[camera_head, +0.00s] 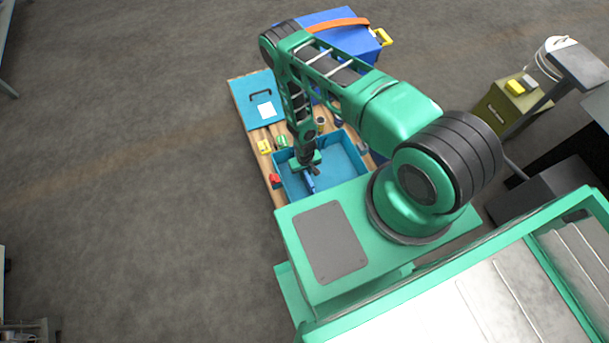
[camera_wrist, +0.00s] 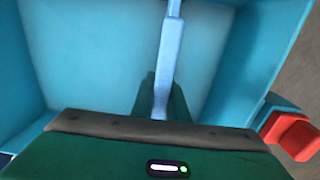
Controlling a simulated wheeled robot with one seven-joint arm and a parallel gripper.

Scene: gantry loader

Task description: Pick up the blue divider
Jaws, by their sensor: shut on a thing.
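The blue divider (camera_head: 309,184) is a thin strip at the near left part of a teal open tray (camera_head: 350,162). My gripper (camera_head: 311,171) reaches down into the tray from above and is shut on the divider. In the wrist view the divider is a narrow pale blue strip (camera_wrist: 168,50) running up from between the dark green fingers (camera_wrist: 160,100). The tray's floor and walls surround it there. I cannot tell whether the divider still touches the tray floor. My gripper hides its near end.
A red piece (camera_head: 275,179) sits just left of the tray, with a yellow piece (camera_head: 264,147) and a green one (camera_head: 282,141) on the wooden surface. A teal case (camera_head: 256,92) and a blue box (camera_head: 345,38) stand beyond. Open floor lies left.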

